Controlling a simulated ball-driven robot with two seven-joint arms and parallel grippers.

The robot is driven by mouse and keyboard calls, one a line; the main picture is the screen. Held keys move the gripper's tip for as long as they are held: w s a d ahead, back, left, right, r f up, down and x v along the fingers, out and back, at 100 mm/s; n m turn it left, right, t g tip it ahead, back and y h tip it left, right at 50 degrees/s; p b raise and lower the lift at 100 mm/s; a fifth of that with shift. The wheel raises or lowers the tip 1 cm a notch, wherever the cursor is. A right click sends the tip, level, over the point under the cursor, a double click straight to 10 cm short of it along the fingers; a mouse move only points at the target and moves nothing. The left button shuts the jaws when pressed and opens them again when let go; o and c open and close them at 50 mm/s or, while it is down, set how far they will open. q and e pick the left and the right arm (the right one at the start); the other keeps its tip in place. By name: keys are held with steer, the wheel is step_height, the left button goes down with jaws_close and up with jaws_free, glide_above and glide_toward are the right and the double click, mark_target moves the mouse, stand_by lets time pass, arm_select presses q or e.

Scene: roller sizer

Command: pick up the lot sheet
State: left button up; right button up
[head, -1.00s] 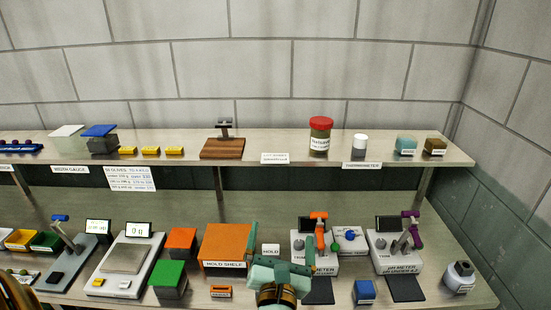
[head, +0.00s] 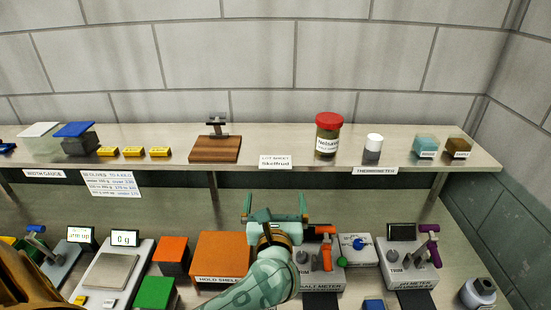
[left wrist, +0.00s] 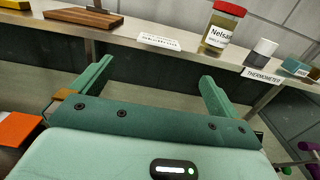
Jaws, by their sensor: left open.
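The lot sheet (head: 275,161) is a small white card with printed text on the front edge of the upper shelf, between a wooden stand and a red-lidded jar. It also shows in the left wrist view (left wrist: 159,41), ahead of and above the fingers. My left gripper (head: 275,205) is open and empty, below the shelf edge and under the sheet, apart from it. Its two green fingers also show in the left wrist view (left wrist: 155,85). My right gripper is not in view.
The wooden stand (head: 214,148) is left of the sheet and the red-lidded jar (head: 328,136) right of it. The upper shelf's edge (head: 330,180) runs across above the gripper.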

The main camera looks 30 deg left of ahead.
arm_select(q)
glide_toward(275, 168)
steer(key=x, duration=0.3)
steer(key=p+x, duration=0.1)
steer(key=x, duration=0.4)
steer(key=shift+s+d, duration=0.1)
steer(key=shift+s, duration=0.05)
steer(key=shift+c, duration=1.2)
steer(key=c, duration=0.7)
